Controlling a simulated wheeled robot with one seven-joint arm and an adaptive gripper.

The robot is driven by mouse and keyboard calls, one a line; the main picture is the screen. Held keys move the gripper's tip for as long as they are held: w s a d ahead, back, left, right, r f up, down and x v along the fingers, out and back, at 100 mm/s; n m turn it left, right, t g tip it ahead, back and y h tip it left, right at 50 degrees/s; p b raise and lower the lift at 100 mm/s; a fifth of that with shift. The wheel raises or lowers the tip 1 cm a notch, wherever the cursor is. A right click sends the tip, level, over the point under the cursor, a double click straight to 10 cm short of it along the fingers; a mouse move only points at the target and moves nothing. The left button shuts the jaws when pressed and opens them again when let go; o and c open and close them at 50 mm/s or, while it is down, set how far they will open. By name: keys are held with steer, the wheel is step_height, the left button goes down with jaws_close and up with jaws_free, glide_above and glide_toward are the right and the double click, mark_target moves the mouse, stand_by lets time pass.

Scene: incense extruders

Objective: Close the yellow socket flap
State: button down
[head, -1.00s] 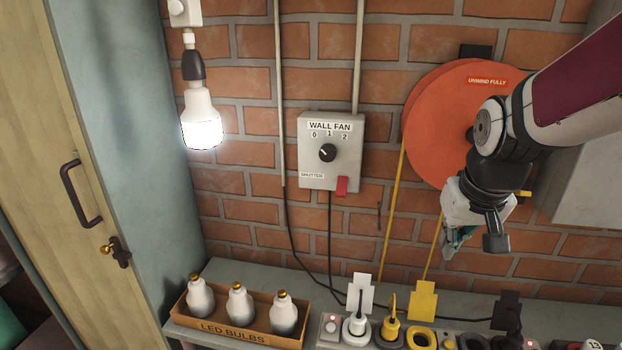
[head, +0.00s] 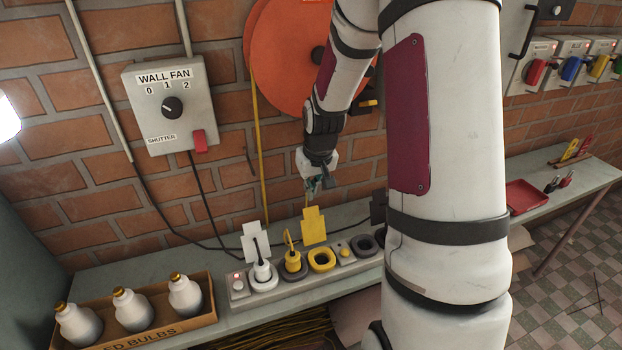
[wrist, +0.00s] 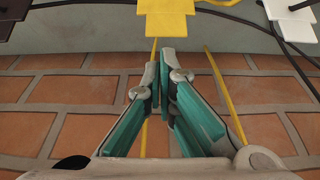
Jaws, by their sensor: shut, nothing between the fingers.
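The yellow socket flap (head: 313,226) stands raised behind the yellow-ringed socket (head: 321,259) on the grey power strip (head: 300,285). It also shows at the top of the wrist view (wrist: 166,18). My gripper (head: 316,187) is just above and behind the flap, near the brick wall, with a visible gap between them. In the wrist view my gripper (wrist: 160,65) has its green-sided fingers together with nothing between them. The tips point toward the flap's edge.
A white flap (head: 256,242) stands left of the yellow one and a dark flap (head: 378,207) right. A yellow plug (head: 293,260) and a white plug (head: 262,270) sit in neighbouring sockets. A yellow cord (head: 261,150) hangs from the orange reel (head: 275,60). LED bulbs stand in a box (head: 150,330).

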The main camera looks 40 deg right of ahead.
mark_target(313, 225)
steer(key=shift+x, duration=1.9)
steer(key=shift+s, duration=0.15)
